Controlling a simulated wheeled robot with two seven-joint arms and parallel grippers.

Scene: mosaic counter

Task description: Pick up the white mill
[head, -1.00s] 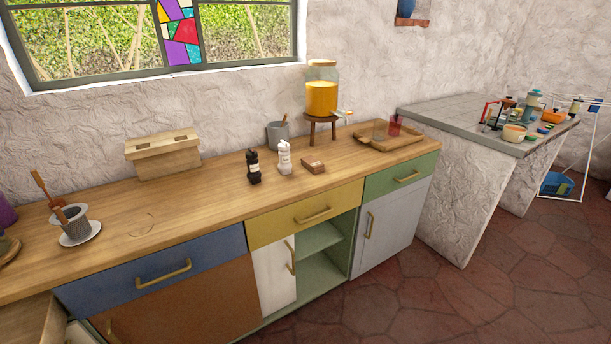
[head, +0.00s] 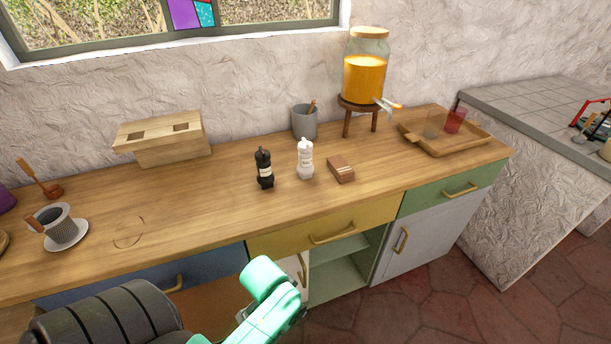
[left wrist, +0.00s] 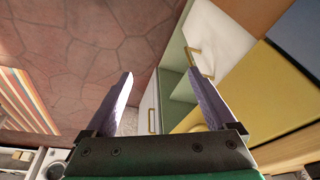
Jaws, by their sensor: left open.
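The white mill (head: 305,159) stands upright on the wooden counter, just right of the black mill (head: 264,168) and left of a small brown box (head: 341,169). My left arm comes into the head view at the bottom, in front of the cabinets and below the counter top; its fingers do not show there. In the left wrist view my left gripper (left wrist: 162,95) is open and empty, with its two fingers wide apart. That view shows the floor and cabinet fronts, not the mill. My right gripper is in neither view.
Behind the mills stand a grey cup (head: 304,123) and a juice dispenser (head: 365,75) on a small stand. A wooden tray (head: 470,146) with glasses is at the right. A wooden box (head: 160,140) stands at the left rear. The counter's front strip before the mills is clear.

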